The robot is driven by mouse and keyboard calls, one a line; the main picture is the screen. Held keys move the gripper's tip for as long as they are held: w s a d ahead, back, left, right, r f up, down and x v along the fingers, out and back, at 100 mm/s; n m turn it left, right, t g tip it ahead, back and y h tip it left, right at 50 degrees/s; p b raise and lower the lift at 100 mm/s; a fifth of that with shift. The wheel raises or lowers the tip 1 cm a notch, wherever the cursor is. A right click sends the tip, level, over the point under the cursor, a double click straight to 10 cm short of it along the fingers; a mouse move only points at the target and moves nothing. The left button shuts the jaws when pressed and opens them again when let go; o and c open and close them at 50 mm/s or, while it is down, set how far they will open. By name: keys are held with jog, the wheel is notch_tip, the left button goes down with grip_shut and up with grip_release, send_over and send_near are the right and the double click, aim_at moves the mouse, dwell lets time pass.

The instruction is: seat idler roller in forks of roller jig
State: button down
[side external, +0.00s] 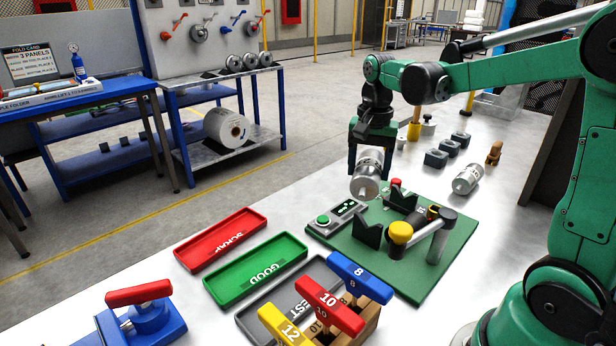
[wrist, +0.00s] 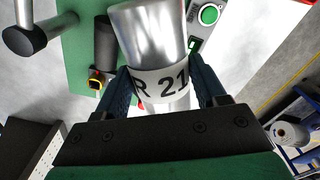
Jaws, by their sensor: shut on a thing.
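My gripper (side external: 368,158) is shut on a silver idler roller (side external: 366,175), held in the air above the far left part of the green jig base. In the wrist view the roller (wrist: 153,45) sits between the two fingers, with a white band reading "R 21" facing the camera. The roller jig (side external: 400,262) is a green plate with dark V-shaped forks (side external: 368,232), a yellow knob (side external: 401,233), a red button and a grey crank-like bar (side external: 436,236). The roller is apart from the forks. In the wrist view the roller hides part of the jig.
A control box with a green button (side external: 323,220) sits on the jig's left. Red (side external: 222,238) and green (side external: 256,269) trays and colored-handle tools (side external: 330,305) stand in front.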

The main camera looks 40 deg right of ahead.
jog(key=s+d+f+m, duration=0.2)
jog(key=s+d+m, duration=0.1)
jog(key=d+m, duration=0.15)
jog(key=m, duration=0.1)
send_over(385, 226)
jog(key=shift+f, duration=2.3)
jog(key=shift+f, duration=1.1)
grip_release()
jog(key=shift+c, duration=0.6)
jog(key=shift+o, duration=0.3)
